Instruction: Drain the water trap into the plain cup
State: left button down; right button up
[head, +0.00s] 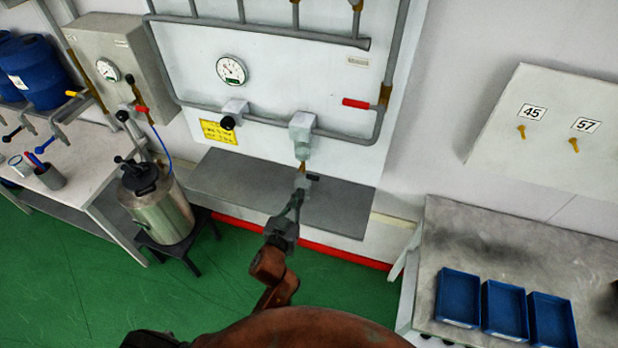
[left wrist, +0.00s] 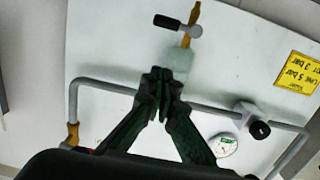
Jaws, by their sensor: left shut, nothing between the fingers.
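The water trap (head: 302,132) is a pale block with a bowl under the wall pipe. A brass drain stem (head: 303,167) hangs below it, with a small black lever (head: 313,177). In the left wrist view the trap (left wrist: 181,60) appears upside down, with the brass stem (left wrist: 192,22) and black-tipped lever (left wrist: 170,22) above it. My left gripper (head: 299,193) is shut and empty just below the drain in the head view. Its closed fingers (left wrist: 160,75) overlap the trap's edge in the wrist view; I cannot tell whether they touch. I cannot identify the plain cup. My right gripper is out of view.
A grey shelf (head: 235,184) lies below the trap. A steel canister (head: 160,212) stands at left. The left table holds a small light container (head: 20,165) and a grey holder (head: 51,178). Blue trays (head: 505,310) sit on the right table (head: 455,245).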

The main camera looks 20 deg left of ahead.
pick_arm(q)
jog(key=shift+r, duration=0.35)
jog(key=shift+w, duration=0.1)
send_over(308, 176)
jog(key=s+d, duration=0.1)
jog(key=s, duration=0.2)
jog(key=shift+w+d+f, duration=0.1)
jog(key=shift+w+f, duration=0.05)
jog(key=shift+f, duration=1)
jog(key=shift+w+f, duration=0.15)
jog(key=shift+f, duration=1)
